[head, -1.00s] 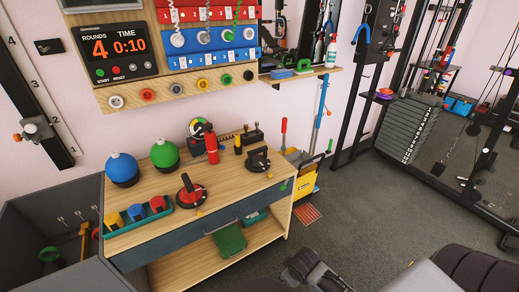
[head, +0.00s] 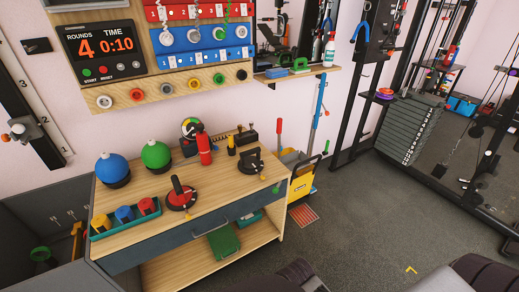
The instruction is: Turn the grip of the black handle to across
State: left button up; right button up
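The black handle (head: 250,161) sits on a dark round base near the right end of the wooden bench top. Its grip appears to lie roughly level, but its exact direction is too small to tell. Dark parts of my arms show at the bottom edge of the head view, well apart from the handles. Neither gripper's fingers can be seen.
The bench top (head: 220,190) also holds a blue ball (head: 112,168), a green ball (head: 156,155), a teal tray (head: 95,237) of coloured pieces and a red bottle (head: 204,149). A yellow bucket (head: 302,184) stands right of the bench. The floor in front is open.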

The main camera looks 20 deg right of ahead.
aim_at(249, 162)
jog(key=l+z, duration=0.15)
jog(key=l, duration=0.25)
jog(key=i+l+z, duration=0.15)
jog(key=l, duration=0.2)
jog(key=l+z, duration=0.15)
jog(key=l, duration=0.25)
jog(key=i+l+z, duration=0.15)
jog(key=l, duration=0.2)
jog(key=i+l+z, duration=0.2)
jog(key=k+l, duration=0.05)
jog(key=l, duration=0.1)
